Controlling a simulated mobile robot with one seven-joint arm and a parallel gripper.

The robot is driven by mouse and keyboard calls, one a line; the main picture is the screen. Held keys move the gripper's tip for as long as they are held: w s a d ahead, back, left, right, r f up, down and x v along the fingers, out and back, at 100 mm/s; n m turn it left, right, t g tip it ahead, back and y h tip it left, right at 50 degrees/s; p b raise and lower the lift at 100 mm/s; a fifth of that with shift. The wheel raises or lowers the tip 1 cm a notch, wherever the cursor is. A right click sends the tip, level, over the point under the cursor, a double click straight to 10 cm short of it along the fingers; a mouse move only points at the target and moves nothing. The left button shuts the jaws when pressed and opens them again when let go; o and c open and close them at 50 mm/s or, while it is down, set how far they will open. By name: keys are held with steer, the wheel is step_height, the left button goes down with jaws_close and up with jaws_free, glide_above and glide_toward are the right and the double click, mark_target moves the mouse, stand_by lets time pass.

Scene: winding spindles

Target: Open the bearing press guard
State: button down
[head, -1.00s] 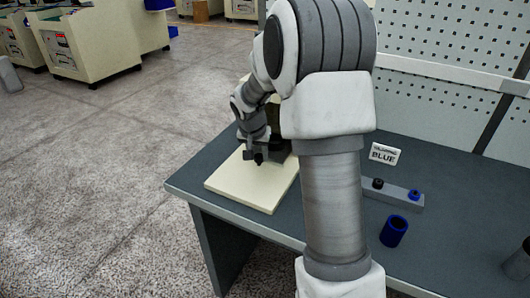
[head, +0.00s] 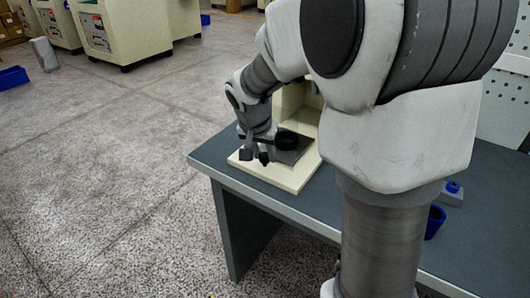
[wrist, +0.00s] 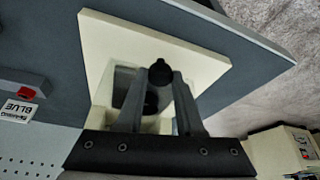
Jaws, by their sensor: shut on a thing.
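The bearing press has a cream base plate (head: 270,178) and a cream upright (head: 290,97) at the left end of the bench. A dark flat panel (head: 293,155), seemingly its guard, shows over the plate, with a black round part (head: 287,139) beside it. My gripper (head: 255,157) is over the plate's left part, beside the panel. In the wrist view my gripper (wrist: 168,75) is shut on a small black knob-like piece (wrist: 158,68), probably the guard's handle. The dark panel (wrist: 124,84) shows left of the fingers there. My arm hides part of the press.
The grey bench (head: 315,206) carries a blue cup (head: 435,221) and a grey block with a blue ring (head: 453,191), partly behind my arm. Open floor (head: 110,160) lies left of the bench.

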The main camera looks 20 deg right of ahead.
steer(key=c, duration=0.5)
jaws_free()
steer(key=shift+c, duration=0.2)
steer(key=p+v, duration=0.3)
steer(key=v, duration=1.4)
steer(key=shift+r+p, duration=0.25)
steer(key=shift+p, duration=0.05)
steer(key=shift+s+a, duration=0.1)
steer(key=s+r+n+t+y+p, duration=0.1)
steer(key=s+r+n+p, duration=0.2)
steer(key=s, duration=0.6)
steer(key=s+r+n+t+y+p, duration=0.1)
steer(key=s+r+n+p, duration=0.2)
steer(key=s+p, duration=0.3)
steer(key=s+n, duration=0.1)
steer(key=s, duration=0.2)
steer(key=shift+a+r+y+p, duration=0.2)
steer(key=shift+r+y+p, duration=0.1)
steer(key=shift+p, duration=0.05)
